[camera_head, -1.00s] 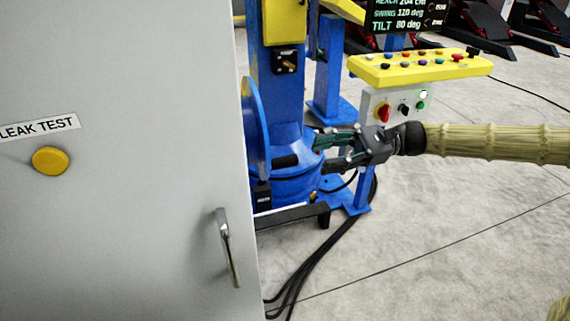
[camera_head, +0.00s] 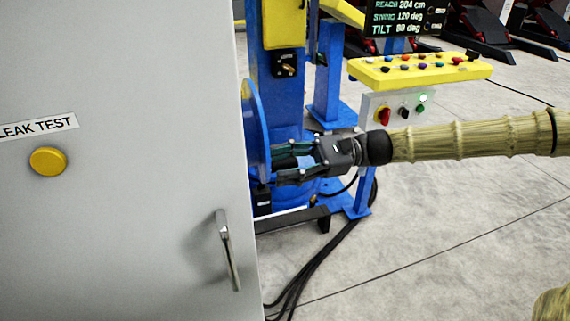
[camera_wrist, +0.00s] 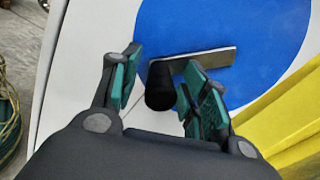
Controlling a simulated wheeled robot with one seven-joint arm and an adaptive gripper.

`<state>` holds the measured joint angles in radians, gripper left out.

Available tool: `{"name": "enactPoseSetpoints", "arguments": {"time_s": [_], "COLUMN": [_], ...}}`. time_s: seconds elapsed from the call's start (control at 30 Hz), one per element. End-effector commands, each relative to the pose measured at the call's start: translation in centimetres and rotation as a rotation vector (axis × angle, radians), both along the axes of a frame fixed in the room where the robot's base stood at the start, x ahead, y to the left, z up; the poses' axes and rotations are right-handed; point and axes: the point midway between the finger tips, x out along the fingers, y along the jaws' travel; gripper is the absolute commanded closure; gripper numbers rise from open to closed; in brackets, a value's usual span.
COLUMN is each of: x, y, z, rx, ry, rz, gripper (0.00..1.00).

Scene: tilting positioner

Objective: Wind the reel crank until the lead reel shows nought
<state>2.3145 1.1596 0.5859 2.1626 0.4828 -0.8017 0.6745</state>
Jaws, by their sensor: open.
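The lead reel (camera_head: 257,125) is a blue disc seen nearly edge-on in the head view, partly hidden by the grey cabinet; its blue face (camera_wrist: 215,40) fills the top of the wrist view. The crank shows in the wrist view as a flat grey arm (camera_wrist: 207,60) with a black knob (camera_wrist: 160,87) standing out toward me. My gripper (camera_head: 277,163) is open at the reel. In the wrist view its green-padded fingers (camera_wrist: 158,92) stand on either side of the black knob, with a gap visible at the left. No reel reading can be seen.
The grey cabinet (camera_head: 130,220) with a handle stands close on the left and blocks part of the reel. A yellow button panel (camera_head: 420,69) on a blue post stands behind my arm. Black cables (camera_head: 325,260) run over the floor.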

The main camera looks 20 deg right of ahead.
Motion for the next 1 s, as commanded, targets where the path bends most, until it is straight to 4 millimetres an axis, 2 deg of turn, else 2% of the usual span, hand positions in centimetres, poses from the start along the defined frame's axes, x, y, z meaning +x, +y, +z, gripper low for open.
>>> {"name": "enactPoseSetpoints", "arguments": {"time_s": [0.17, 0.4, 0.73, 1.0], "x": [0.0, 0.0, 0.0, -0.4], "y": [0.0, 0.0, 0.0, 0.0], "z": [0.0, 0.0, 0.2, 1.0], "rx": [0.000, 0.000, -0.001, -0.004], "ry": [0.000, 0.000, 0.009, 0.082], "rz": [0.000, 0.000, 0.000, 0.000], "gripper": [0.57, 1.00, 1.00, 1.00]}}
